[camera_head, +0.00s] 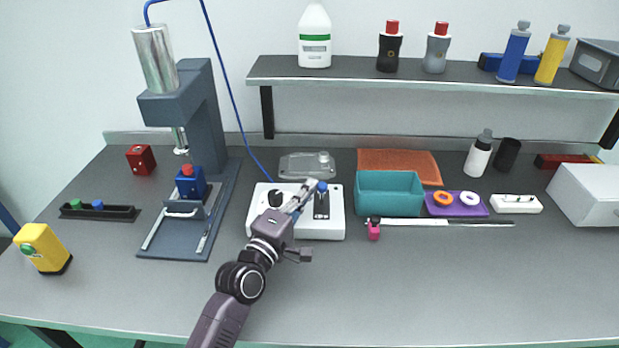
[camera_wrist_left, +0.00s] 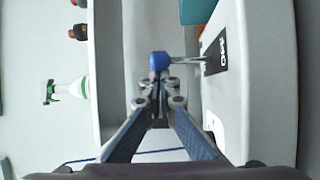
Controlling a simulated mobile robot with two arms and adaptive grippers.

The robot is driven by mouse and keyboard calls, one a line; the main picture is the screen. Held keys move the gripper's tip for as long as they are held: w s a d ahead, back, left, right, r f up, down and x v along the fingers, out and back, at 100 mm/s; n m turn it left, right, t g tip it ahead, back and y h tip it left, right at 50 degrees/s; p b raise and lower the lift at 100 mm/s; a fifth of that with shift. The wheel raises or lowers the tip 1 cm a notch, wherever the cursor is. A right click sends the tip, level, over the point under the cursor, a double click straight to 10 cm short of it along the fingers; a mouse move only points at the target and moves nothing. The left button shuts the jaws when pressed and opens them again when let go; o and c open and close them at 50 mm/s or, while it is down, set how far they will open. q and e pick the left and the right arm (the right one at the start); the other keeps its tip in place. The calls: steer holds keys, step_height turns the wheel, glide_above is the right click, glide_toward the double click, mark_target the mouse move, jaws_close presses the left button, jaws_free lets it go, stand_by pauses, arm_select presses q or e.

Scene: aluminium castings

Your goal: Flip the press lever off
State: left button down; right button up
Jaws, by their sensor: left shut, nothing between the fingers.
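The press lever has a blue knob (camera_head: 322,187) and stands on a black plate on the white control box (camera_head: 335,232). In the left wrist view the blue knob (camera_wrist_left: 160,61) sits on a thin metal stem that comes out of the black plate (camera_wrist_left: 216,52). My left gripper (camera_head: 312,187) is shut and empty, its fingertips just left of the knob in the head view. In the left wrist view the closed fingertips (camera_wrist_left: 160,88) are close to the knob; I cannot tell whether they touch it. My right gripper is not in view.
A black knob (camera_head: 275,197) is on the left of the control box. The press (camera_head: 205,115) stands to the left, with a blue block (camera_head: 191,188) under its ram. A teal bin (camera_head: 390,193) stands just right of the box.

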arm_select(q)
steer(key=shift+d, duration=0.1)
steer(key=shift+s+a+f, duration=0.2)
steer(key=shift+s+a, duration=0.05)
steer(key=shift+s, duration=0.3)
steer(key=v, duration=1.1)
steer(key=shift+r, duration=0.1)
